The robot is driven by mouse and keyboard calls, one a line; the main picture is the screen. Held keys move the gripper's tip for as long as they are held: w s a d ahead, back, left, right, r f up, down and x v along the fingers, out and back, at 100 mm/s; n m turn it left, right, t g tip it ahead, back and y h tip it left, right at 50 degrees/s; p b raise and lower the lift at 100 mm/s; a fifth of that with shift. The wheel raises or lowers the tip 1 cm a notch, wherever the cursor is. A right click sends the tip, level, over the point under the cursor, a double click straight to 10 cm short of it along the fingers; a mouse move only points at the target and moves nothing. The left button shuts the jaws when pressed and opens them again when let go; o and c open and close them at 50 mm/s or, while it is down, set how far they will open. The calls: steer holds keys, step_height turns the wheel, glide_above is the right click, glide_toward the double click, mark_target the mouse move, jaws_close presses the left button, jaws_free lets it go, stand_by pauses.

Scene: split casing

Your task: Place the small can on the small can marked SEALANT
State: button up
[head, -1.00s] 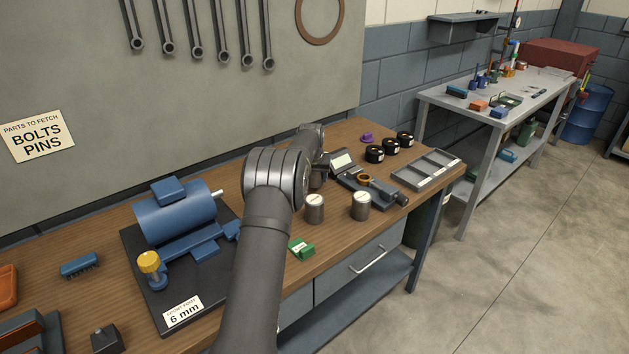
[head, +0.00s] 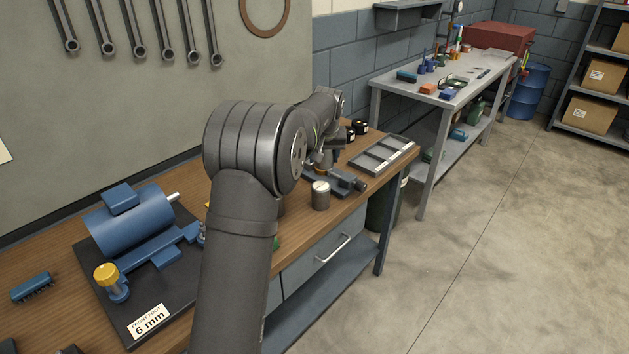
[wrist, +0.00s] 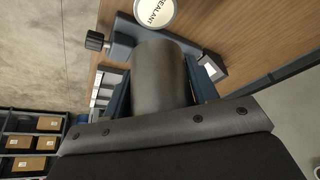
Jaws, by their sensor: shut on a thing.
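My gripper (wrist: 160,92) is shut on a plain grey metal can (wrist: 158,72), with one finger on each side of it in the wrist view. In the head view my arm hides most of the gripper and the held can. A can with a white lid marked SEALANT (wrist: 154,10) shows at the top edge of the wrist view, cut off by the frame and apart from the held can. It appears to be the upright grey can with a pale lid (head: 320,195) near the bench's front edge in the head view, where its marking is too small to read.
A blue-grey vise (head: 340,180) with a dark knob lies just beyond the standing can. A grey compartment tray (head: 383,155) is at the bench's right end, near black cans (head: 359,127). A blue motor (head: 130,221) stands at left. My arm hides the bench's middle.

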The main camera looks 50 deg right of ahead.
steer(key=s+a+r, duration=0.1)
steer(key=s+r, duration=0.3)
steer(key=s, duration=0.7)
glide_above(321, 183)
steer(key=s+a, duration=0.1)
step_height(321, 183, down, 6)
steer(key=shift+f, duration=0.2)
steer(key=shift+w+f, duration=0.1)
steer(key=shift+f, duration=1.95)
steer(key=shift+f, duration=0.15)
steer(key=o, duration=1.1)
steer(key=v, duration=1.2)
